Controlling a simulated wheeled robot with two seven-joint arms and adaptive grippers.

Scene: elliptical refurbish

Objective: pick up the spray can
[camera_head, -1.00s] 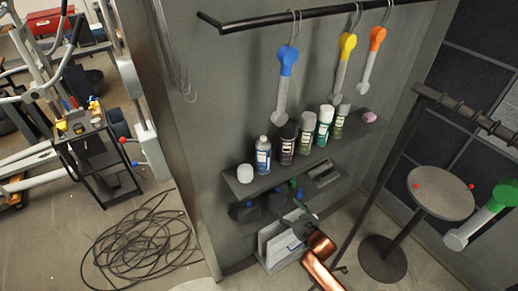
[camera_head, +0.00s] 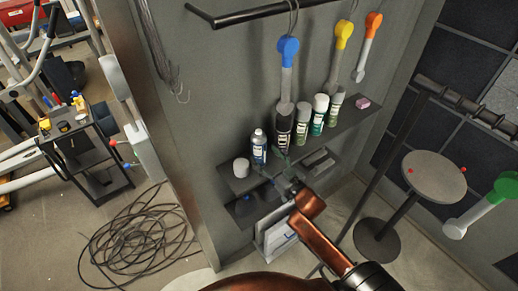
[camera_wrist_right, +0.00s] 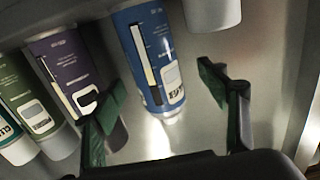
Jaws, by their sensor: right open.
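Several spray cans stand in a row on the upper wall shelf (camera_head: 315,146). The blue can (camera_head: 259,148) is at the left end of the row, with the dark purple can (camera_head: 283,135) beside it. My right gripper (camera_head: 280,168) is open and empty, just in front of the shelf near these two cans. In the right wrist view the blue can (camera_wrist_right: 150,62) appears between the spread green-padded fingers, and the purple can (camera_wrist_right: 68,68) appears beside the left finger. I cannot tell whether a finger touches either can. My left gripper is not in view.
A white jar (camera_head: 241,167) stands left of the blue can, close to one finger in the wrist view. Green-labelled cans (camera_head: 319,115) and a pink block (camera_head: 362,103) stand farther right. Coloured-headed tools (camera_head: 287,70) hang above. A round stand (camera_head: 434,176) is at right.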

